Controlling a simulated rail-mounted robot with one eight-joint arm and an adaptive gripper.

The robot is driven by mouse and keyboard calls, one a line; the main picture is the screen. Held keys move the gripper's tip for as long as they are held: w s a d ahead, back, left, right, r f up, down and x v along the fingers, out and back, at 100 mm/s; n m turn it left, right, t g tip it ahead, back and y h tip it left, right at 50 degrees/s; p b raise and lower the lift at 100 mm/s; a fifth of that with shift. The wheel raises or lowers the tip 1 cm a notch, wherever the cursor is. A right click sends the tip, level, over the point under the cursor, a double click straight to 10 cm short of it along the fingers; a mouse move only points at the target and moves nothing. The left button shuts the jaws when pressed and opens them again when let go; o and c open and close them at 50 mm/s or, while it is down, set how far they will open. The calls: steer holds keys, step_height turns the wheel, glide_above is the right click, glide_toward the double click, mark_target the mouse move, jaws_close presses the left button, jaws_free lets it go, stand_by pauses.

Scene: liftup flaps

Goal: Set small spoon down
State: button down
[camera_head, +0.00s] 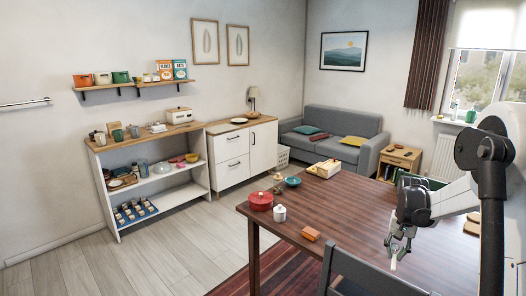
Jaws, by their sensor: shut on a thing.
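My gripper (398,250) hangs over the right part of the dark wooden table (345,212), pointing down. A small pale piece shows at its fingertips, which I take to be the small spoon (393,263); its shape is too small to make out. The gripper is shut on it. I cannot tell whether the spoon touches the table or is held above it.
On the table are a red pot (260,201), a white jar (280,213), an orange block (311,234), a teal bowl (292,182) and a wooden box (323,169). A grey chair (365,272) stands at the front edge. The table's middle is clear.

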steer(key=s+a+f+n, duration=0.2)
steer(key=s+a, duration=0.1)
steer(key=a, duration=0.6)
steer(key=s+a+f+n, duration=0.2)
steer(key=s+a+f, duration=0.15)
steer(key=a, duration=0.45)
steer(key=s+a+f+n, duration=0.2)
steer(key=s+a, duration=0.2)
steer(key=a, duration=0.5)
step_height(320, 180, down, 10)
steer(key=b, duration=1)
steer(key=shift+w+d+r, duration=0.15)
steer(key=shift+w+r, duration=0.05)
steer(key=shift+w, duration=0.15)
steer(key=shift+r, duration=0.15)
